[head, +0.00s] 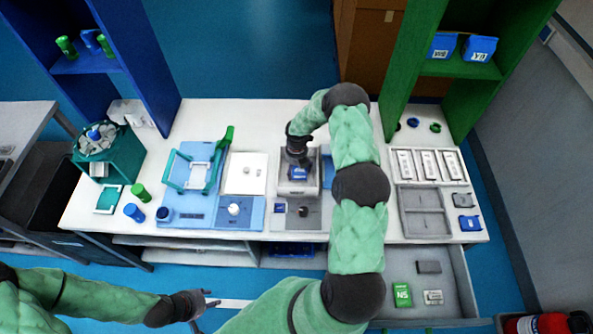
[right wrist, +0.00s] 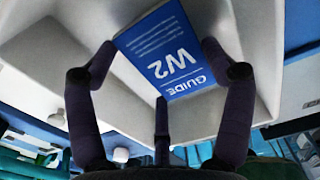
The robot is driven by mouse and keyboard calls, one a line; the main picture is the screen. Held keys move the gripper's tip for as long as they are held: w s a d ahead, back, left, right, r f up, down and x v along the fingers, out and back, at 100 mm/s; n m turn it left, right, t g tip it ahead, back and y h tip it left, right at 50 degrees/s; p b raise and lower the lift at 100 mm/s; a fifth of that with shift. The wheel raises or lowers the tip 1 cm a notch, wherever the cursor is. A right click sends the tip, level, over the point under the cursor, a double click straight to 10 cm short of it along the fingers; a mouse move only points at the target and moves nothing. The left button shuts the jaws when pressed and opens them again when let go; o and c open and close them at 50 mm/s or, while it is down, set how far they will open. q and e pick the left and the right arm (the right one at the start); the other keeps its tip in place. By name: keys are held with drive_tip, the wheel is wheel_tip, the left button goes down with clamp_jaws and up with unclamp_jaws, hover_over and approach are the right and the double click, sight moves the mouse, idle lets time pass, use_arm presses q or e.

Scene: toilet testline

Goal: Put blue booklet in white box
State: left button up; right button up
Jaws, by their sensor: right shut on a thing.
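The blue booklet (head: 298,173), printed "GUIDE W2", shows in the right wrist view (right wrist: 165,55) between my fingers. My right gripper (head: 298,164) is shut on it from above. The white box (head: 284,188) is at the middle of the table, under my right gripper. Its pale walls (right wrist: 40,50) surround the booklet in the right wrist view. The booklet is over or inside the box; whether it touches the floor I cannot tell. My left gripper (head: 211,299) is open and empty, in front of the table at the lower left.
A blue board with a teal frame (head: 170,178) and a white panel (head: 245,173) lie left of the box. A grey divided tray (head: 425,212) stands on the right. An open drawer (head: 455,290) holds a green NS box (head: 402,294). Blue and green shelves stand behind.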

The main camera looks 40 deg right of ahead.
sight(297, 170)
drive_tip(key=shift+f, duration=0.85)
drive_tip(key=shift+f, duration=0.2)
drive_tip(key=o, duration=1)
drive_tip(key=shift+o, duration=0.2)
drive_tip(key=shift+r, duration=0.15)
wheel_tip(297, 170, up, 12)
